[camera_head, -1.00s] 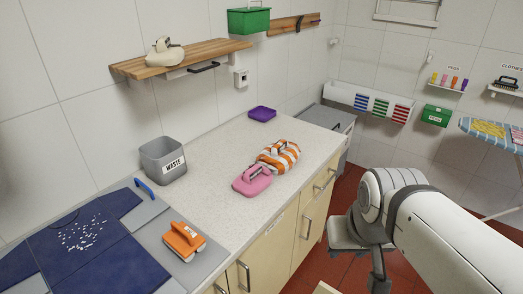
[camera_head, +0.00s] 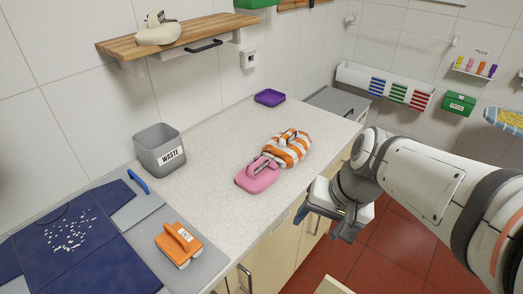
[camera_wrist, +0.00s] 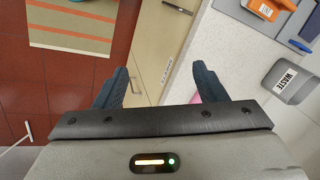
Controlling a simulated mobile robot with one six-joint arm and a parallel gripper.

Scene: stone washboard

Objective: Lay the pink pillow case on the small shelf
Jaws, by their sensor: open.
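The pink pillow case (camera_head: 257,176), a folded bundle with a handle-like grip on top, lies on the white counter (camera_head: 215,190). A pink sliver shows beside the right finger in the wrist view (camera_wrist: 197,98). A small wooden shelf (camera_head: 205,30) is on the wall at the upper left, with a cream-coloured object on its left part. My gripper (camera_wrist: 162,88) is open, with nothing between its fingers. In the head view it is off the counter's front edge, to the right of the pink bundle and apart from it.
An orange-and-white striped bundle (camera_head: 288,148) touches or nearly touches the pink one. A grey waste bin (camera_head: 158,150), a purple tray (camera_head: 269,97) and an orange brush-like item (camera_head: 179,243) are also on the counter. The shelf's right part is bare.

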